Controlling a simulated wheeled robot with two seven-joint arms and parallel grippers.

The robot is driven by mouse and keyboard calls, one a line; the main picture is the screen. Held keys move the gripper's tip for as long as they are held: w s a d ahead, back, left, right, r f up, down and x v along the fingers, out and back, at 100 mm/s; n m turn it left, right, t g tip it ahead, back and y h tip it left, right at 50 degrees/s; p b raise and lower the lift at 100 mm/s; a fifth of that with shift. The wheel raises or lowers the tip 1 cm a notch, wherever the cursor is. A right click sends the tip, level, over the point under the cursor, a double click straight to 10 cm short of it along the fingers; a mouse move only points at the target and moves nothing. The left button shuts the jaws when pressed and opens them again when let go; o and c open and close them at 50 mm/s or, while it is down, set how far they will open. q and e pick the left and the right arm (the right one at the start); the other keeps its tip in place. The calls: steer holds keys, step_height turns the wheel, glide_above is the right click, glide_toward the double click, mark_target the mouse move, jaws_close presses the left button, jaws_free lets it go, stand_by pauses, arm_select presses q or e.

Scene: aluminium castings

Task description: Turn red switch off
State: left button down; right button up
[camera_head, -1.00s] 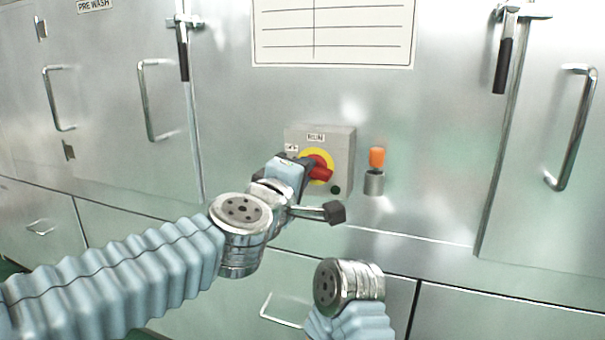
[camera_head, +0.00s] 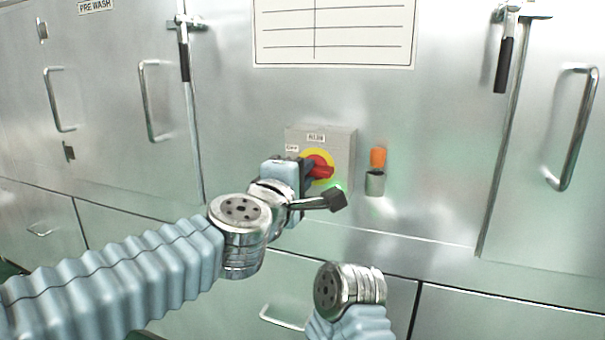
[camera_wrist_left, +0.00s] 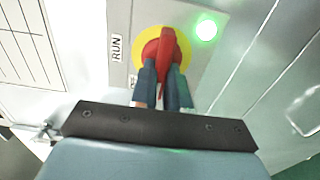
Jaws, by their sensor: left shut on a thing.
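The red switch (camera_head: 321,167) is a red handle on a yellow disc, on the front of a grey control box (camera_head: 342,142). In the left wrist view the red switch (camera_wrist_left: 167,45) stands upright in the picture, its lower part between the two dark fingers. My left gripper (camera_head: 308,174) is at the box and shut on the red handle; its fingers also show in the left wrist view (camera_wrist_left: 164,82). A round lamp (camera_wrist_left: 206,30) on the box glows green. My right gripper is not in view; only part of my right arm shows at the bottom.
An orange-topped metal cylinder (camera_head: 376,170) sticks out just right of the box. Steel doors with bar handles (camera_head: 574,125) stand on both sides. A lined white sheet (camera_head: 334,32) is above. The panel right of the cylinder is clear.

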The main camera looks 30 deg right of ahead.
arm_select(q)
steer(key=c, duration=1.1)
jaws_free()
steer(key=b+v, duration=0.1)
steer(key=v, duration=1.2)
steer(key=shift+s+a+b, duration=0.25)
steer(key=shift+b, duration=0.1)
steer(key=shift+w, duration=0.1)
